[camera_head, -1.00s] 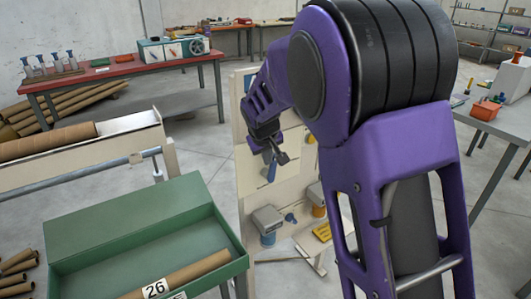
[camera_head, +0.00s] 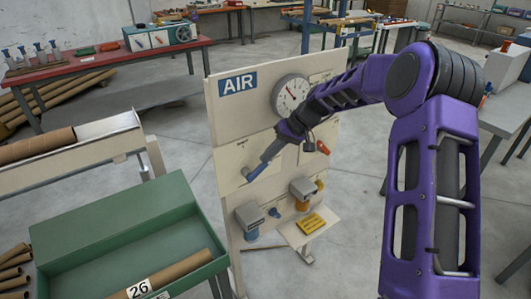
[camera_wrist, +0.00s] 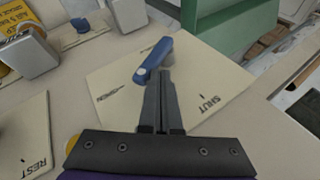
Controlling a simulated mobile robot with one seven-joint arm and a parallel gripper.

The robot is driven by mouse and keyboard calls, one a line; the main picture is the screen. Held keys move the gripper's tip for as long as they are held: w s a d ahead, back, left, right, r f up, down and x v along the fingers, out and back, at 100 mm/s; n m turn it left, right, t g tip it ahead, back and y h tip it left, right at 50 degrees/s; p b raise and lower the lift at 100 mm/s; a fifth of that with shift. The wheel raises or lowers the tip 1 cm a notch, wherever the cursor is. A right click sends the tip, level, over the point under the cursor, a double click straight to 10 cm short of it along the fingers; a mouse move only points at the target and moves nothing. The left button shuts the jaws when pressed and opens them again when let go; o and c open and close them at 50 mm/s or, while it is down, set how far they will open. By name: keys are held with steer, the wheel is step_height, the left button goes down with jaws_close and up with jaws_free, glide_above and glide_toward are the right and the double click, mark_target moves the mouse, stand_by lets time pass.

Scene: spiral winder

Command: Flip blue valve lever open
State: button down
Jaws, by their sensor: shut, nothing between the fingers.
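The blue valve lever (camera_wrist: 153,60) sits on a pale plate (camera_wrist: 112,70) in the wrist view. The plate reads SHUT on the right and OPEN on the left. The lever slants up and to the right, between these words. In the head view my gripper (camera_head: 270,154) reaches the lever from the upper right.
A gauge (camera_head: 291,93) and a red lever (camera_head: 322,147) are on the board near my arm. Grey-topped units (camera_head: 249,216) and a yellow block (camera_head: 311,223) are lower down. A green bin (camera_head: 110,235) stands left of the board, with floor between.

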steer(key=f+y, duration=0.1)
steer(key=w+d+f+g+y+b, duration=0.1)
steer(key=d+f+m+g+y+b, duration=0.1)
steer(key=f+y, duration=0.1)
steer(key=shift+w+d, duration=0.2)
steer(key=shift+w, duration=0.1)
steer(key=shift+d+f, duration=0.1)
steer(key=shift+f, duration=0.1)
stand_by(0.5)
steer(key=shift+r, duration=0.15)
steer(key=a+r+p+v, duration=0.1)
steer(key=r+v, duration=0.1)
steer(key=v, duration=1)
steer(key=shift+a+r, duration=0.15)
steer(key=shift+a, duration=0.05)
steer(key=shift+w, duration=0.1)
